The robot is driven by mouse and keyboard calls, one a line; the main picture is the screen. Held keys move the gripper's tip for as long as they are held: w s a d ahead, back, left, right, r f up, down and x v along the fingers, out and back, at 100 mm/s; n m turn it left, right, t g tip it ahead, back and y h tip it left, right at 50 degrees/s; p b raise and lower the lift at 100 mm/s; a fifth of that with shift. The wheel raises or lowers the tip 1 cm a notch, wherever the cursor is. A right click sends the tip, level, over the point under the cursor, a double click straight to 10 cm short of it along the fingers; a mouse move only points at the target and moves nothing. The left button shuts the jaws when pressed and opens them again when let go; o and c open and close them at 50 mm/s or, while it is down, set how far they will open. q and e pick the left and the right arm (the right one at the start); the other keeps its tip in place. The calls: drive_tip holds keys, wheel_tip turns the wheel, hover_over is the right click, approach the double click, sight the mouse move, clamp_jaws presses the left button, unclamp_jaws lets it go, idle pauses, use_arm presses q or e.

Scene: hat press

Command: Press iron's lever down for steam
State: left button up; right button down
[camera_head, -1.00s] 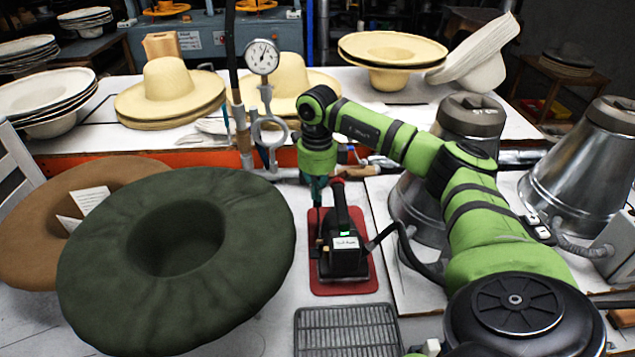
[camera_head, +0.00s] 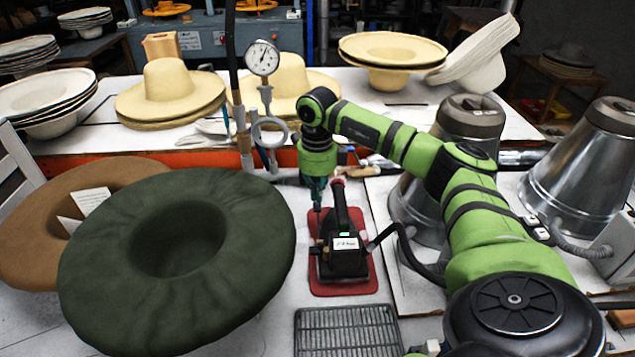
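The black iron (camera_head: 344,250) stands on a red mat (camera_head: 345,287) in the middle of the table. It has an upright dark handle, a white label and a small green light on its near end. My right gripper (camera_head: 317,206) points straight down at the left side of the iron, close to its handle. Its fingers look together as one narrow dark tip, and nothing shows between them. The lever is too small and dark to make out clearly beside the handle; whether the tip touches it I cannot tell. My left gripper is not in view.
A dark green hat (camera_head: 178,310) lies left of the iron, over a brown hat (camera_head: 25,235). A metal rack (camera_head: 347,335) lies in front. Metal hat forms (camera_head: 585,170) stand right. A pressure gauge (camera_head: 263,58) on a pole stands behind.

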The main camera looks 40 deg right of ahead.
drive_tip(key=shift+r+p, duration=2.15)
drive_tip(key=shift+r, duration=0.8)
